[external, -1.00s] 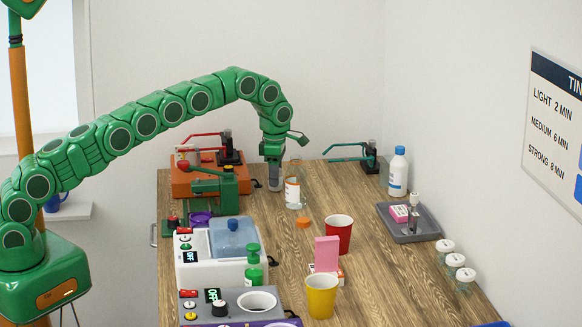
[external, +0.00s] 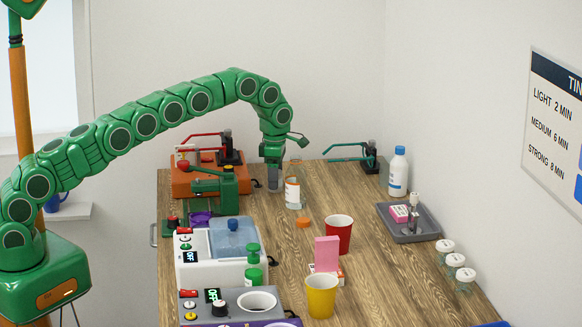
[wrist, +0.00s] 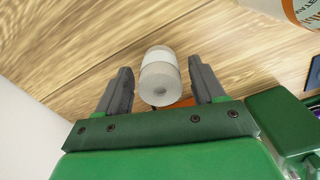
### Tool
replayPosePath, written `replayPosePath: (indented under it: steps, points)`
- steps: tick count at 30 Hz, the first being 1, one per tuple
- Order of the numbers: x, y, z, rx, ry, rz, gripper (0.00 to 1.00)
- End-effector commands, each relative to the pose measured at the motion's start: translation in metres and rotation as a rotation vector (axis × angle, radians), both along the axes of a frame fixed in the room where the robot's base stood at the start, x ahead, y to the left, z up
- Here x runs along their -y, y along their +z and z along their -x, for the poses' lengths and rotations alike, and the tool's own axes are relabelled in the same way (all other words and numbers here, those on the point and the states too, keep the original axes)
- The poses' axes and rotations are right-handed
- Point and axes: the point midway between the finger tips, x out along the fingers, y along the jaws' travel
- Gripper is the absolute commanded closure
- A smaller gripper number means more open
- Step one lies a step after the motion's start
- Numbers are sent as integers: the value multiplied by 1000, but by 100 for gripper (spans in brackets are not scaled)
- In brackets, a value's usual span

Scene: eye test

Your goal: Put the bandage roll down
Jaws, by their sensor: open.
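The bandage roll (wrist: 160,75) is a small white and pale grey cylinder in the wrist view. It sits between the two dark grey fingers of my gripper (wrist: 159,68), with a narrow gap on each side. My gripper is open. In the external view my gripper (external: 274,180) points down, low over the back left part of the wooden table (external: 385,270). I cannot make out the roll there. The roll appears to be at the tabletop, but its contact with the wood is not clear.
An orange box (external: 190,184) and a green device (external: 222,185) are close on the left. A red cup (external: 339,236) is nearer the front. Bare wood lies to the right.

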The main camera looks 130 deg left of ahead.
Motion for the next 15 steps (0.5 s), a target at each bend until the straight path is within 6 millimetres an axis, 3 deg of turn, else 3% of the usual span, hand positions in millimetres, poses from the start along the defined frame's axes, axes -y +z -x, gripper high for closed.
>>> replayPosePath:
  steps: [15]
  points:
    - [-1, 49, -1, 1, 0, -3, 31]
